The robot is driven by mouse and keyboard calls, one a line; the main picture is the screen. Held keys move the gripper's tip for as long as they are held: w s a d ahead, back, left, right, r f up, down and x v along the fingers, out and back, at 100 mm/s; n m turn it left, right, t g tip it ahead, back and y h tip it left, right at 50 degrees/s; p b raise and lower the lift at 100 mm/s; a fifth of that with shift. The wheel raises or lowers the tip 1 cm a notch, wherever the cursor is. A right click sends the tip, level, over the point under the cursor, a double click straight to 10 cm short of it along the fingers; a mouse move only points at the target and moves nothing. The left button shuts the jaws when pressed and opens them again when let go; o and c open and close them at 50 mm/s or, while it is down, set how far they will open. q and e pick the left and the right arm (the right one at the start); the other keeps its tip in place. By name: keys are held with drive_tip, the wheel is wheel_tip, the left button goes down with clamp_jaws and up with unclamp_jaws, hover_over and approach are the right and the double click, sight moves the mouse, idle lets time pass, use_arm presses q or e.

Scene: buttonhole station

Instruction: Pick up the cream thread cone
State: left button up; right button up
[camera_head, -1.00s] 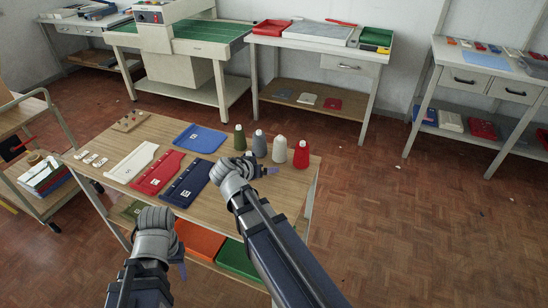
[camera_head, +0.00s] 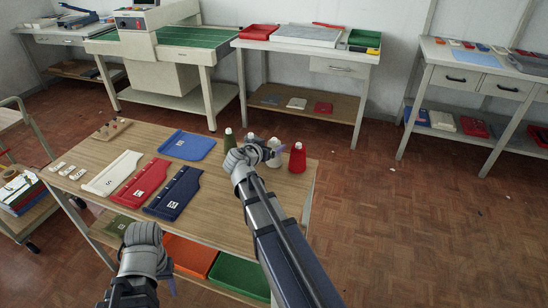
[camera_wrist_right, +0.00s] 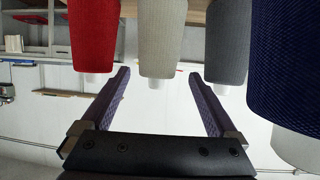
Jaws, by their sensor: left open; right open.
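The cream thread cone (camera_head: 274,152) stands on the wooden table between the grey cone (camera_head: 250,138) and the red cone (camera_head: 297,159), partly hidden by my right gripper (camera_head: 268,151). In the right wrist view, picture upside down, the cream cone (camera_wrist_right: 160,38) hangs from the top, centred between the spread fingers of my right gripper (camera_wrist_right: 158,75). Its small pale tip points at the gap. The right gripper is open and empty. My left gripper (camera_head: 170,284) is open and low at the table's front edge, away from the cones.
Red (camera_wrist_right: 95,35) and grey (camera_wrist_right: 226,40) cones flank the cream one closely. A navy cone (camera_wrist_right: 290,60) is very near on the right of the wrist view. Garment pieces lie on the table's left.

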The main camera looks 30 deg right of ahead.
drive_tip(key=shift+w+d+f, duration=0.3)
drive_tip(key=shift+w+d, duration=0.05)
drive_tip(key=shift+d, duration=0.2)
drive_tip(key=b+x, duration=0.1)
drive_tip(key=x, duration=0.1)
drive_tip(key=b+x, duration=0.1)
drive_tip(key=x, duration=0.2)
drive_tip(key=shift+s+d+f+b, duration=0.1)
drive_tip(key=shift+s+f+b, duration=0.05)
drive_tip(key=shift+f+b, duration=0.25)
drive_tip(key=shift+r, duration=0.1)
clamp_jaws()
wheel_tip(320, 180, up, 10)
drive_tip(key=p, duration=1)
